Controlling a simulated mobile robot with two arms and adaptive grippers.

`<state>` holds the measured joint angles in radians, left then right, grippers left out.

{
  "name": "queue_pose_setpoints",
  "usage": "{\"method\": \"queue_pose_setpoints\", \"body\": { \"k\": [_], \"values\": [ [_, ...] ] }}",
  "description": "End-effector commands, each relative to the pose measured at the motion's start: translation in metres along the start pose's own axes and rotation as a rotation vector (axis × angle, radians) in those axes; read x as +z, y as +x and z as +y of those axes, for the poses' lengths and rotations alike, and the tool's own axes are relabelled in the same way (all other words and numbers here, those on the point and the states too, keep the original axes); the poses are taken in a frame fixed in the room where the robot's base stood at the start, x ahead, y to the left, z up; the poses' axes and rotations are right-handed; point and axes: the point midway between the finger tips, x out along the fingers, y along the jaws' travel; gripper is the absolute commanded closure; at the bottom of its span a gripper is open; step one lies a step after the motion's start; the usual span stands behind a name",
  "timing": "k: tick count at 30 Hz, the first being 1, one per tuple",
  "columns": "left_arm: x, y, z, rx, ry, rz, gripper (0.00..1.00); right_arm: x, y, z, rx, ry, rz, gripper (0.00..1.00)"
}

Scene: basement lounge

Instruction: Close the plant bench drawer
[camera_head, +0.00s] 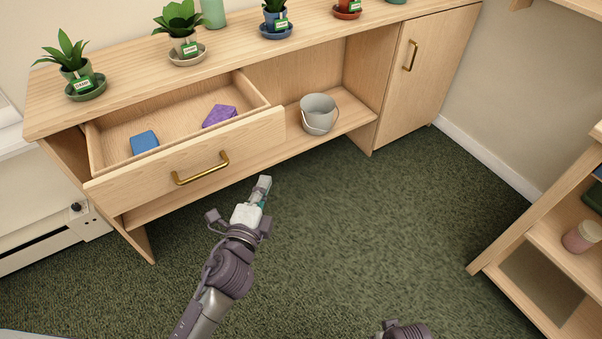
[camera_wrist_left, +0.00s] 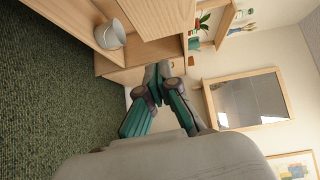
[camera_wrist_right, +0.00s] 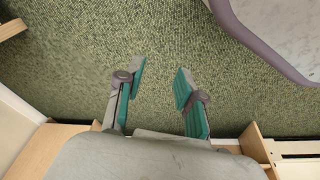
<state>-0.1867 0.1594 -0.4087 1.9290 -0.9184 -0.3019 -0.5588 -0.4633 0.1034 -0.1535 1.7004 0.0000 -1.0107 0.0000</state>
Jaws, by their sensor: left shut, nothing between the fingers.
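The plant bench (camera_head: 330,28) is a light wood unit along the wall. Its drawer (camera_head: 255,135) is pulled out at the left, with a brass bar handle (camera_head: 202,168) on its front. A blue block (camera_head: 144,142) and a purple block (camera_head: 219,116) lie inside it. My left gripper (camera_head: 264,184) is in front of the drawer, right of the handle and apart from it in the picture. In the left wrist view its fingertips (camera_wrist_left: 159,76) are together and empty. My right gripper (camera_wrist_right: 158,70) is open and empty over the carpet in the right wrist view.
Several potted plants, one in a blue pot (camera_head: 276,20), stand on the bench top. A grey bucket (camera_head: 319,113) sits on the lower shelf, right of the drawer. A wooden shelf unit (camera_head: 515,240) stands at the right. The green carpet (camera_head: 400,220) between them is clear.

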Motion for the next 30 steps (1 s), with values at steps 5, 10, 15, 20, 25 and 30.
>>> {"method": "queue_pose_setpoints", "body": {
  "k": [5, 10, 15, 20, 25, 30],
  "values": [
    [-0.003, 0.005, -0.018, -0.05, 0.041, 0.003, 1.0, -0.004, -0.002, 0.0, 0.001, 0.001, 0.004, 0.63],
    [-0.003, 0.032, -0.02, -0.05, 0.038, 0.003, 1.0, -0.003, -0.002, 0.0, 0.0, 0.001, 0.004, 0.63],
    [-0.003, 0.069, -0.021, -0.049, 0.036, 0.003, 1.0, -0.005, -0.004, 0.0, 0.001, 0.001, 0.006, 0.63],
    [-0.003, 0.102, -0.022, -0.048, 0.035, 0.003, 1.0, -0.009, -0.011, 0.0, 0.001, 0.002, 0.013, 0.63],
    [0.016, 0.118, -0.023, -0.046, 0.037, 0.002, 1.0, -0.01, -0.013, 0.001, 0.001, 0.002, 0.01, 0.63],
    [0.024, 0.126, -0.023, -0.045, 0.034, 0.003, 1.0, -0.01, -0.014, 0.0, 0.001, 0.002, 0.01, 0.63]
  ]
}}
